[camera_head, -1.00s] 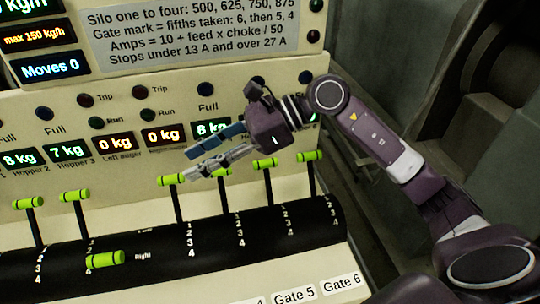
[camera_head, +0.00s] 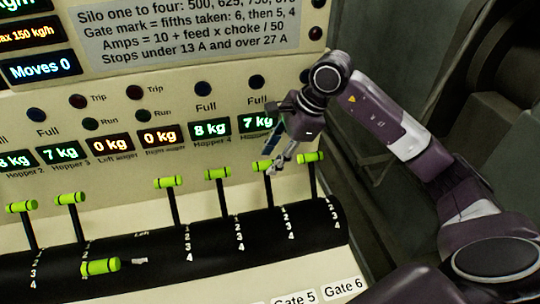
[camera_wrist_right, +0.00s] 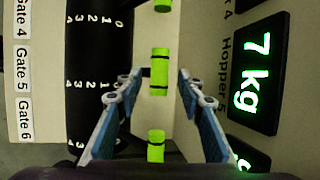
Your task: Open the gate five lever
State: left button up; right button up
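The gate five lever (camera_head: 262,165) is a dark upright rod with a lime-green cross handle, second from the right in the upright row. In the right wrist view its green handle (camera_wrist_right: 159,72) lies level with the Gate 5 label (camera_wrist_right: 23,72). My right gripper (camera_head: 273,162) is at this handle, fingers pointing down. In the right wrist view the gripper (camera_wrist_right: 157,80) is open, with blue-grey fingers on both sides of the handle and visible gaps. Whether the fingers reach handle depth is unclear. My left gripper is out of view.
The gate six lever (camera_head: 310,157) stands close on the right and the gate four lever (camera_head: 217,174) on the left. A green-handled lever (camera_head: 100,266) lies low at front left. The display panel (camera_head: 190,110) rises behind; Hopper 5 reads 7 kg (camera_wrist_right: 253,73).

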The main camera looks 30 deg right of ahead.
jog(key=shift+w+a+f, duration=0.15)
jog(key=shift+a+f, duration=0.1)
jog(key=shift+f, duration=0.3)
grip_shut()
